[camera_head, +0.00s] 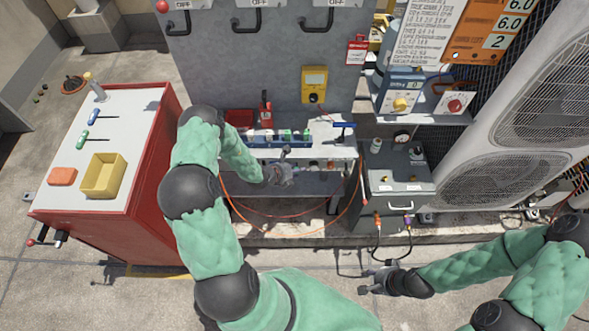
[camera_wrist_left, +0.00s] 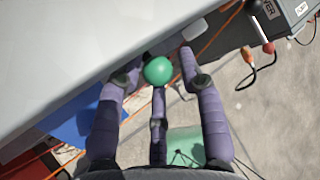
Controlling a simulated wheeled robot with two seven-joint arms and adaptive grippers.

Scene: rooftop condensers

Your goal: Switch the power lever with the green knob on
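The green knob (camera_wrist_left: 158,70) is a round ball in the left wrist view, in front of a grey surface edge. The fingers of my left gripper (camera_wrist_left: 160,75) are spread around it, with a gap on the right side; I cannot tell whether any finger touches it. In the head view my left gripper (camera_head: 284,168) is at the front of the workbench, and the knob cannot be made out there. The lever's shaft is hidden. My right gripper (camera_head: 372,280) has its fingers apart and is empty, low over the floor.
A grey panel (camera_head: 235,62) carries black handles marked OFF. The workbench (camera_head: 335,152) below it holds tools and a blue rack. A red cart (camera_head: 150,170) stands left, a grey box (camera_head: 398,188) and condensers (camera_head: 525,170) right. Orange cables (camera_head: 300,233) hang near my left gripper.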

